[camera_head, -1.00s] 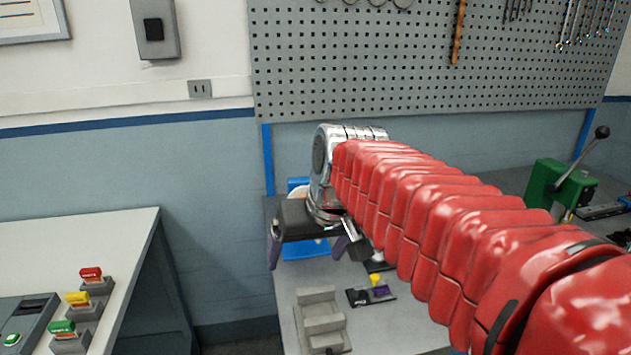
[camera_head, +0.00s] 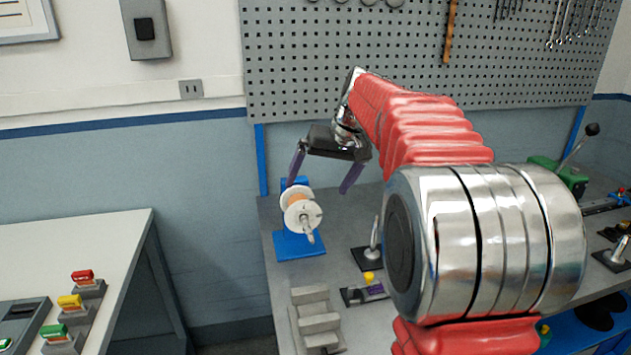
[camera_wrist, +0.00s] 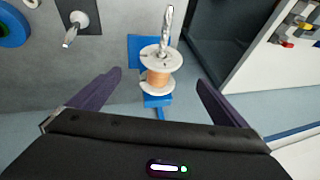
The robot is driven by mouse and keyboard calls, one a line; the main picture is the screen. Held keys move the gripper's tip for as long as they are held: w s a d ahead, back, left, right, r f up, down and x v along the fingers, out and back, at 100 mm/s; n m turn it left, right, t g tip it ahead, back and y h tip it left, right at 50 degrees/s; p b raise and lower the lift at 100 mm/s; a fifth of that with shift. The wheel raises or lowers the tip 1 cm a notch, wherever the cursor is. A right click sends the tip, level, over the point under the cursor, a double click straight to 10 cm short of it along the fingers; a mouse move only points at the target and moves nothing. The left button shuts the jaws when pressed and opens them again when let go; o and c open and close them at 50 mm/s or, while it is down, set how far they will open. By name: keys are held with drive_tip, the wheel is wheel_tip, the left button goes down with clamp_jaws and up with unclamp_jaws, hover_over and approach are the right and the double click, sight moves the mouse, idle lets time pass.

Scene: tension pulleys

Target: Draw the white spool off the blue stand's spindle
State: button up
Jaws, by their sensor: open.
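The white spool (camera_head: 299,205), with orange winding between its flanges, sits on the spindle (camera_head: 308,232) of the blue stand (camera_head: 298,245), at the left end of the grey bench. In the wrist view the spool (camera_wrist: 158,60) shows between the fingers but beyond their tips, with the metal spindle (camera_wrist: 167,25) sticking out of it. The blue stand (camera_wrist: 136,50) shows behind it. My gripper (camera_head: 322,181) is open and empty, above the spool and apart from it. Its dark purple fingers (camera_wrist: 158,80) lie on either side of the spool in the wrist view.
A metal lever on a black base (camera_head: 370,255) stands right of the spool. A grey stepped block (camera_head: 315,315) and a small yellow-topped fixture (camera_head: 365,287) lie nearer the front. A pegboard (camera_head: 300,70) rises behind. My arm hides much of the bench.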

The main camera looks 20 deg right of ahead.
sight(306, 207)
idle(0.3)
drive_tip(key=x, duration=1.3)
drive_tip(key=shift+w+f, duration=0.15)
drive_tip(key=shift+f, duration=0.2)
drive_tip(key=shift+c, duration=0.5)
drive_tip(key=shift+r, duration=0.1)
drive_tip(key=c, duration=1.4)
